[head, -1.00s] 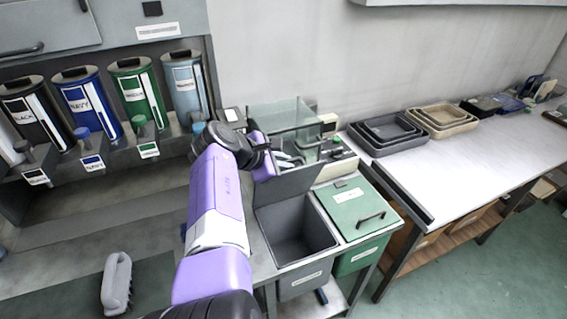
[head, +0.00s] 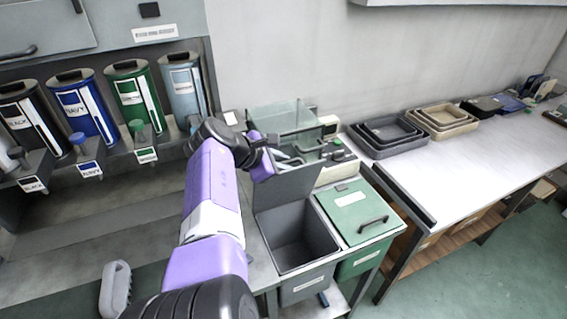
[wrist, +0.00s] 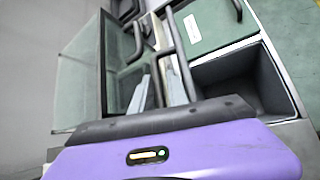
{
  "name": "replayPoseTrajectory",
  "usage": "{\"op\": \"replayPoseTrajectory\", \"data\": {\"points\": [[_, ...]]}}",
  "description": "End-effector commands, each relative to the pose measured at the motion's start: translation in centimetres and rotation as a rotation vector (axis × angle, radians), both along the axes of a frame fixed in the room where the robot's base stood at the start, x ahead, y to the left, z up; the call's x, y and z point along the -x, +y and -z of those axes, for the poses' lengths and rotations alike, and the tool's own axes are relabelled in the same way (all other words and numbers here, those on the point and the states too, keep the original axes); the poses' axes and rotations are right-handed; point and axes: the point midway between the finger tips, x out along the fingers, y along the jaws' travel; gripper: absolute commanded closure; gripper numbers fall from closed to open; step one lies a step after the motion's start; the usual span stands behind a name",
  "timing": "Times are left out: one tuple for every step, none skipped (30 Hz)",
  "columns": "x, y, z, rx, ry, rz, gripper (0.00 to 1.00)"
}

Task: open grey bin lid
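The grey bin (head: 297,238) stands open in the head view, its dark inside showing. Its grey lid (head: 290,186) stands upright at the bin's back edge. My gripper (head: 288,160) is behind the top of the raised lid, in front of the glass-sided box. In the wrist view, light grey finger-like parts (wrist: 152,88) show beside dark bars, and the open bin (wrist: 240,80) lies to their right. The lid's handle cannot be made out clearly. I cannot tell whether the fingers are apart or closed, or whether they touch the lid.
A green bin with a shut green lid (head: 358,208) and dark handle stands right of the grey bin. A glass-sided box (head: 285,118) is behind. Labelled canisters (head: 88,108) line the left. Nested trays (head: 388,135) sit on the right bench.

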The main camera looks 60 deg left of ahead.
Motion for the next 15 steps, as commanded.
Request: {"op": "replayPoseTrajectory", "data": {"points": [[0.0, 0.0, 0.0, 0.0, 0.0, 0.0, 0.8], [0.0, 0.0, -0.1, -0.001, 0.0, -0.001, 0.8], [0.0, 0.0, -0.1, -0.001, 0.0, -0.001, 0.8], [0.1, 0.0, -0.1, 0.0, 0.0, 0.0, 0.8], [0.1, 0.0, -0.2, 0.0, 0.0, 0.0, 0.8], [0.2, 0.0, -0.3, 0.0, 0.0, 0.0, 0.8], [0.3, 0.0, -0.5, -0.001, 0.0, -0.001, 0.8], [0.4, 0.0, -0.7, -0.001, 0.0, -0.001, 0.8], [0.6, -0.1, -0.9, -0.002, 0.0, -0.001, 0.8], [0.8, -0.2, -1.1, -0.001, 0.0, -0.001, 0.8], [1.0, -0.2, -1.3, -0.001, 0.0, 0.0, 0.8], [1.3, -0.3, -1.6, -0.003, 0.0, 0.0, 0.8], [1.5, -0.4, -1.8, -0.001, 0.001, 0.0, 0.8], [1.8, -0.5, -2.1, -0.003, 0.001, 0.0, 0.8], [2.1, -0.6, -2.3, -0.002, 0.001, -0.001, 0.8]]}}
